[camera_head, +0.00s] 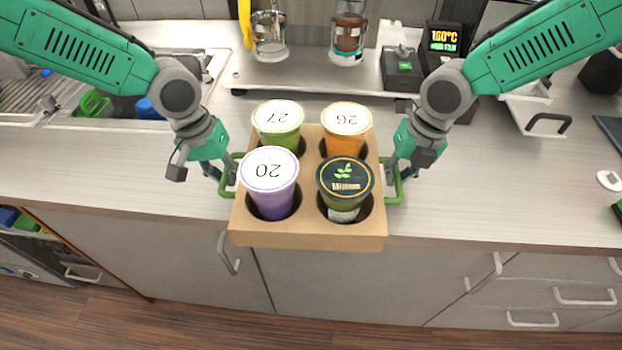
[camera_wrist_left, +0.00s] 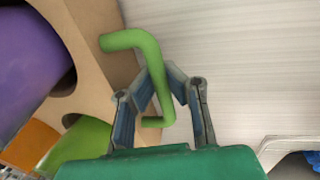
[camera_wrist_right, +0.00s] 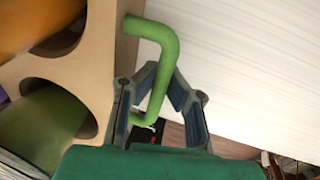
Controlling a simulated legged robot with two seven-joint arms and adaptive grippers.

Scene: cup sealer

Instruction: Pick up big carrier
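The big carrier (camera_head: 309,238) is a tan cardboard tray with a green handle on each side. It holds a green cup (camera_head: 278,122), an orange cup (camera_head: 346,125), a purple cup (camera_head: 270,180) and a dark-lidded cup (camera_head: 345,182). My left gripper (camera_head: 226,178) is at the left handle; in the left wrist view its fingers (camera_wrist_left: 163,80) are closed around the green bar. My right gripper (camera_head: 396,182) is at the right handle; in the right wrist view its fingers (camera_wrist_right: 165,78) are closed around that bar. The carrier looks level; its underside is hidden.
The carrier overlaps the front edge of the counter (camera_head: 480,190) in the picture. Behind it stands a metal machine base (camera_head: 300,75) with cups above. A sink (camera_head: 190,110) is at left, and a black display box (camera_head: 448,42) at back right. Bare counter lies on both sides.

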